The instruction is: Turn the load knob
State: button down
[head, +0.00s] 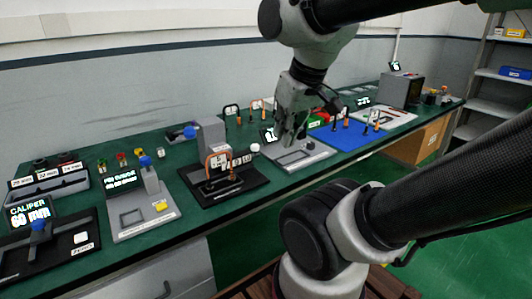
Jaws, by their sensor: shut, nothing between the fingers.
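My gripper (288,138) hangs fingers-down over a light grey station (314,157) on the green bench. Its fingers look closed with nothing between them, and I cannot tell whether the tips touch the station. A small lit display (268,134) stands just behind and left of the fingers. A small white knob (255,148) shows left of the fingers, at the right of a black-based stand. I see no readable label marking the load knob, so I cannot tell which part it is; the gripper may hide it.
The black-based stand with a grey column (212,138) is left of the gripper. A blue mat (345,136) with upright pieces lies right. The pin station (127,211) and caliper station (62,243) are at the left. Shelves (500,85) stand far right.

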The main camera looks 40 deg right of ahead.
aim_at(310, 145)
jog(key=i+l, duration=0.1)
jog(key=l, duration=1.25)
jog(key=k+z, duration=0.05)
